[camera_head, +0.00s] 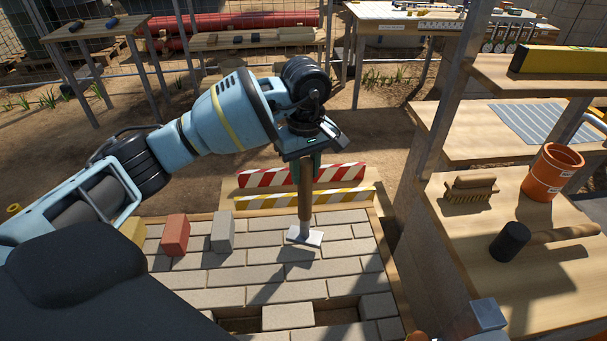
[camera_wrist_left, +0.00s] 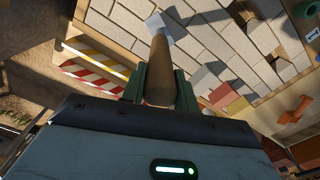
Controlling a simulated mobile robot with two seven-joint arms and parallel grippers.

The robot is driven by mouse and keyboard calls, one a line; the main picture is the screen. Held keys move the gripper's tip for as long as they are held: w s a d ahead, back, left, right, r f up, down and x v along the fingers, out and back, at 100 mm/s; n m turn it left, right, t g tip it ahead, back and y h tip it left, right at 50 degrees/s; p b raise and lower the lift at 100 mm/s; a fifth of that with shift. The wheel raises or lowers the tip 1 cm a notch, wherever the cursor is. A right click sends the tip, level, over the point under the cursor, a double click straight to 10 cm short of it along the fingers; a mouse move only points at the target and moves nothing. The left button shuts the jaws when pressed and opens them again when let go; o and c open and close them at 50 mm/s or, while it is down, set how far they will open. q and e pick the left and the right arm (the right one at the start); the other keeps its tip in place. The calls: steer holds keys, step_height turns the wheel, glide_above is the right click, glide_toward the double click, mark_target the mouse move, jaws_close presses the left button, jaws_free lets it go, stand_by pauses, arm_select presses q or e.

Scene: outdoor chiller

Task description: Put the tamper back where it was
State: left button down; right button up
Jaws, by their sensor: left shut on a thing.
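The tamper has a round wooden handle (camera_head: 305,200) and a flat pale square foot (camera_head: 304,236). My left gripper (camera_head: 305,160) is shut on the upper part of the handle, and the tamper hangs nearly upright, foot down, over the grey paving. I cannot tell whether the foot touches the paving. In the left wrist view the handle (camera_wrist_left: 160,65) runs between the two green fingers (camera_wrist_left: 158,88), with the foot (camera_wrist_left: 158,24) at its far end. The paving bed (camera_head: 225,278) lies beneath, with a gap near its front edge. My right gripper is not seen.
A red-white striped bar (camera_head: 300,176) and a yellow-white one (camera_head: 300,197) lie behind the paving. Red (camera_head: 175,235) and grey (camera_head: 223,232) blocks stand at its left. On the right bench are a brush (camera_head: 470,189), a black-headed mallet (camera_head: 510,241) and an orange pot (camera_head: 551,173).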

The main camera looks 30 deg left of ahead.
arm_select(q)
steer(key=shift+w+r, duration=0.15)
steer(key=shift+r, duration=0.05)
steer(key=shift+w+a, duration=0.15)
steer(key=shift+w, duration=0.05)
steer(key=shift+f, duration=1.9)
steer(key=c, duration=1.1)
jaws_free()
steer(key=shift+s+f, duration=0.1)
steer(key=shift+f, duration=0.05)
steer(key=shift+o, duration=0.2)
step_height(320, 180, up, 12)
steer(key=shift+r, duration=0.15)
